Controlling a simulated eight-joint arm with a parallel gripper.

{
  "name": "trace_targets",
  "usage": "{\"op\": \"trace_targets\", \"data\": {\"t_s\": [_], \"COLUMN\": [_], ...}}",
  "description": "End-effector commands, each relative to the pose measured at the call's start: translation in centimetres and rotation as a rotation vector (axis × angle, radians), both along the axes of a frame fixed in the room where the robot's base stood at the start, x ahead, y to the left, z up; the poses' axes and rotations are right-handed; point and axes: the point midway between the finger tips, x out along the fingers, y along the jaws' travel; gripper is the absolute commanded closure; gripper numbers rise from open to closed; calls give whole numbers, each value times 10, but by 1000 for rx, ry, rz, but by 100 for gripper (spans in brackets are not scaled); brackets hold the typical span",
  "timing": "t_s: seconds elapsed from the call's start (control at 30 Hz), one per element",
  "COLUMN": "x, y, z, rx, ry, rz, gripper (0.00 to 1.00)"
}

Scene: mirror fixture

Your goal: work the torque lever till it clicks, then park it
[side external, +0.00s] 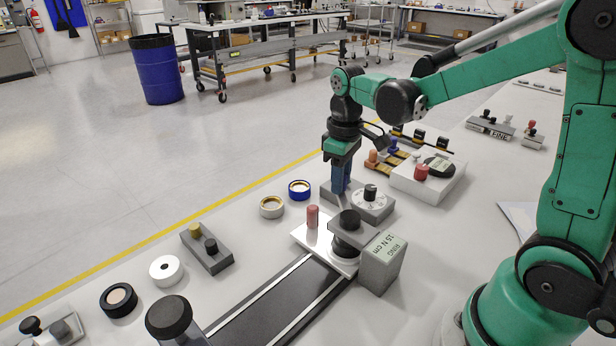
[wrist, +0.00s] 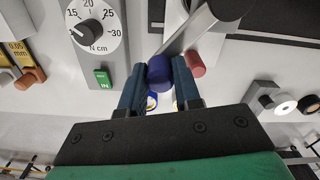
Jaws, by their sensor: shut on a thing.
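The torque lever (wrist: 188,32) is a grey bar with a dark blue knob (wrist: 160,73) on its end. My gripper (wrist: 160,78) is shut on this knob, one finger on each side. In the side view my gripper (side external: 340,190) points down behind the black-topped post (side external: 350,222), and its fingers hide the knob. The torque dial (side external: 370,197) is on a grey block beside the fingers. It also shows in the wrist view (wrist: 90,27), marked in N cm, with a green button (wrist: 103,78) below. A sign (side external: 388,247) reads "RING 15 N cm".
A red peg (side external: 312,217) stands close to the post and shows near my right finger in the wrist view (wrist: 196,63). Blue-rimmed (side external: 299,189) and cream (side external: 271,206) rings lie to the left. A white box with a red knob (side external: 421,172) is behind right.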

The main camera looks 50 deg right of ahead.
Motion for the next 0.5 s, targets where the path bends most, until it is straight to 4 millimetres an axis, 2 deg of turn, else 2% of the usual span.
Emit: {"op": "trace_targets", "data": {"t_s": [0.5], "x": [-30], "y": [-22], "z": [0], "rx": [-1], "ry": [0], "rz": [-492], "gripper": [100]}}
